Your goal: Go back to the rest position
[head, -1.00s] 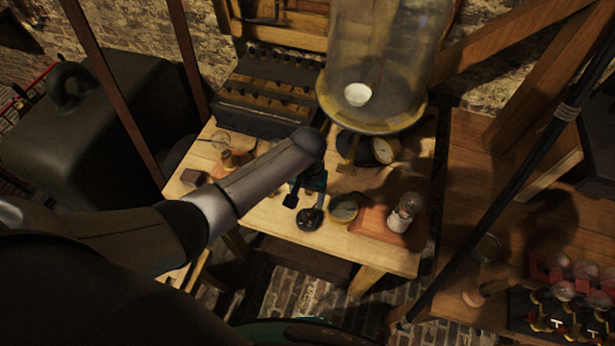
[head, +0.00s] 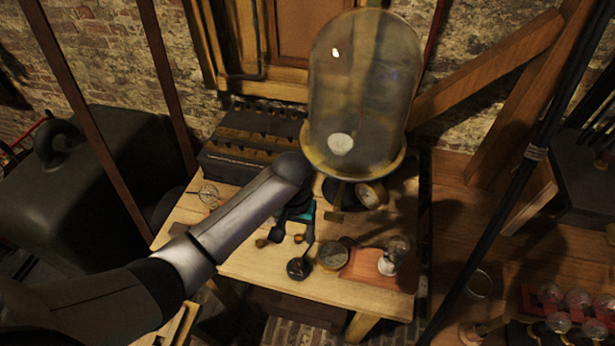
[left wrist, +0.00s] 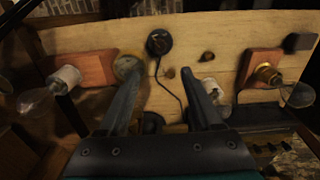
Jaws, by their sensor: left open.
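My left gripper (head: 297,218) is over the wooden table (head: 255,262), with its fingers pointing down. In the left wrist view its two fingers (left wrist: 165,98) stand apart with nothing held between them. A round black knob-like piece (head: 298,268) lies in front of the gripper, apart from it; it also shows with a dark cord in the left wrist view (left wrist: 159,42). A round brass dial (head: 333,256) lies to its right. My forearm hides part of the table's left side. My right gripper is in neither view.
A large glass bell jar (head: 362,95) stands close behind the gripper, with a gauge (head: 371,194) below. A dark slotted box (head: 250,140) is at the back left. A bulb in a white socket (head: 391,256) stands at right. A dark pole (head: 510,205) crosses the right.

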